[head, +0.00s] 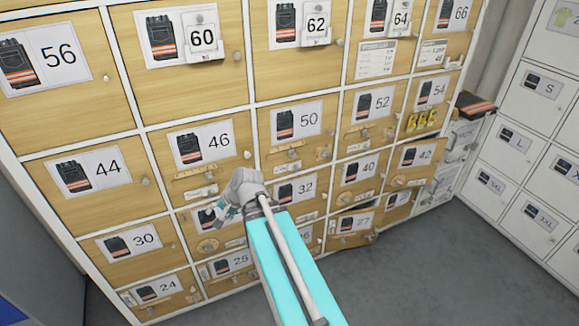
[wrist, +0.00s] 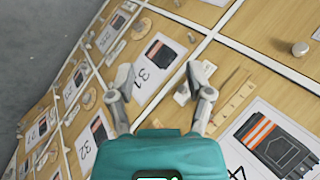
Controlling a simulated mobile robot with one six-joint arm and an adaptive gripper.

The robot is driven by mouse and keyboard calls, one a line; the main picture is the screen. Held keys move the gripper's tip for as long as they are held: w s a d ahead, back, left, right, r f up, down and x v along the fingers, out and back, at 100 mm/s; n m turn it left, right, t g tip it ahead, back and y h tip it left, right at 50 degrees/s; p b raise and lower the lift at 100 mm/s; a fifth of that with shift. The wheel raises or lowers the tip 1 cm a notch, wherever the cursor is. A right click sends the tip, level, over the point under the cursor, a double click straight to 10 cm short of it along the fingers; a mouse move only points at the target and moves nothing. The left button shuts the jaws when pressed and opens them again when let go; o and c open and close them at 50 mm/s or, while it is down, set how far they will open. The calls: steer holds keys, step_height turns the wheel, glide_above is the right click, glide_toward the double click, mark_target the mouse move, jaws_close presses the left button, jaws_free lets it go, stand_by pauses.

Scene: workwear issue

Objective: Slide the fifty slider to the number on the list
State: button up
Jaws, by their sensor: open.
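The door marked 50 (head: 312,119) is in the middle of the wooden locker wall in the head view. Under its label is a small wooden rail with a slider (head: 288,149); the slider's exact setting is too small to read. Printed lists (head: 376,58) hang on the doors marked 64 and 66, their text unreadable. My gripper (head: 226,206) is below and left of the 50 door, in front of the lower doors. In the wrist view my gripper (wrist: 161,75) is open with nothing between its fingers. I cannot make out the 50 door in the wrist view.
The door marked 46 (head: 219,141) has a similar wooden rail, and a rail (wrist: 235,101) shows right of my fingers in the wrist view. Round knobs stick out from the doors. White lockers (head: 517,140) stand at right. The grey floor (head: 440,265) between is clear.

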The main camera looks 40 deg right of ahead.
steer(key=w+d+f+m+t+b, duration=0.1)
steer(key=w+d+m+t+b, duration=0.25)
steer(key=d+m, duration=0.3)
steer(key=m+t+h+b, duration=0.9)
steer(key=m+b, duration=0.3)
steer(key=m, duration=1)
glide_toward(294, 156)
steer(key=s, duration=0.3)
steer(key=shift+a+r+g, duration=0.15)
steer(key=shift+a+g, duration=0.05)
steer(key=shift+g, duration=0.05)
steer(key=shift+w, duration=0.1)
steer(key=x, duration=1.3)
steer(key=shift+w, duration=0.35)
jaws_close()
